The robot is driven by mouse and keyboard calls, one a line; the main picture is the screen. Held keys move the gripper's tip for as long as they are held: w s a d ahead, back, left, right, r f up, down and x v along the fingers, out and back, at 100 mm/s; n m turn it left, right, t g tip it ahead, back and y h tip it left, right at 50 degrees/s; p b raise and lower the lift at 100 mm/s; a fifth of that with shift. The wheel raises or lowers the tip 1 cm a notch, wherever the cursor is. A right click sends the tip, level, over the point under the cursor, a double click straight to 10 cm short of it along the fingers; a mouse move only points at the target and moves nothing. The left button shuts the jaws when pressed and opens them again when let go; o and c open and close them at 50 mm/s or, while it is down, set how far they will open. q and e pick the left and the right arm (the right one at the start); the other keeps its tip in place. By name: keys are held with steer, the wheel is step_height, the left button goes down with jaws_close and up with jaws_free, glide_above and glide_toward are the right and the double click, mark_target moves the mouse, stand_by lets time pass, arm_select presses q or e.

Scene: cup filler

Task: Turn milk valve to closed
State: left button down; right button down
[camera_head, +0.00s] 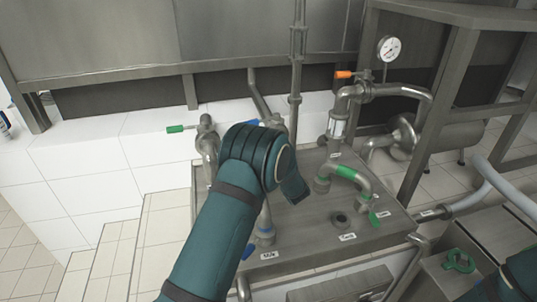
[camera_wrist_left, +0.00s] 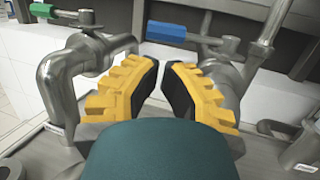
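In the head view my left arm reaches over the steel filler table (camera_head: 310,235), and its wrist hides the gripper. The left wrist view shows my left gripper (camera_wrist_left: 163,75), with yellow-backed, black-padded fingers apart and nothing visible between them. A blue valve handle (camera_wrist_left: 166,31) lies sideways on a steel pipe beyond the fingertips. It shows only as a small blue bit (camera_head: 252,123) in the head view. Another blue handle (camera_head: 248,251) is low by the arm, near a blue-banded pipe and a small label (camera_head: 269,255), seemingly reading milk. I cannot tell which handle belongs to milk.
A green handle (camera_head: 175,129) sticks out left of the pipes; it also shows in the left wrist view (camera_wrist_left: 42,10). Right are a green-banded elbow pipe (camera_head: 347,173), an orange handle (camera_head: 344,74) and a gauge (camera_head: 389,48). White tiled steps (camera_head: 160,235) lie left.

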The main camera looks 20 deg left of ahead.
mark_target(261, 121)
arm_select(q)
steer(key=x, duration=0.7)
steer(key=shift+w+a+b, duration=0.25)
steer(key=shift+b, duration=0.05)
steer(key=shift+f+b+x, duration=0.1)
steer(key=shift+b+x, duration=0.3)
steer(key=shift+x, duration=0.2)
steer(key=shift+f+b+x, duration=0.15)
steer(key=shift+b+x, duration=0.25)
steer(key=shift+x, duration=0.25)
steer(key=shift+a, duration=0.3)
steer(key=shift+a+r, duration=0.1)
steer(key=shift+r, duration=0.1)
